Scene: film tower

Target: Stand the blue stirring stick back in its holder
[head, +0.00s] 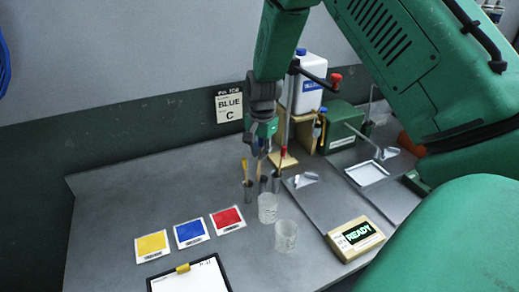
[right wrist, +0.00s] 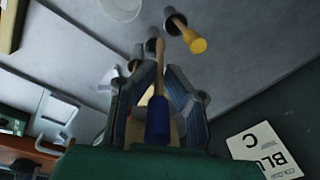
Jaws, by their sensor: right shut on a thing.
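My right gripper (head: 262,147) hangs over a row of small metal holders and is shut on the blue stirring stick. In the right wrist view the stick's blue handle (right wrist: 158,118) lies between the fingers, its pale shaft pointing away toward the holders. The middle holder (head: 264,185) is below the gripper; I cannot tell whether the stick's tip is inside or above it. The left holder (head: 248,190) has a yellow stick (head: 245,167), also seen in the right wrist view (right wrist: 190,38). A red-tipped stick (head: 283,154) stands in the right holder (head: 276,184). My left gripper is out of view.
Two clear beakers (head: 267,208) (head: 286,236) stand just in front of the holders. Yellow, blue and red cards (head: 190,233), a clipboard (head: 190,280) and a READY display (head: 356,238) lie nearer. A wooden stand with a white jug (head: 308,95) is behind right. The left bench is clear.

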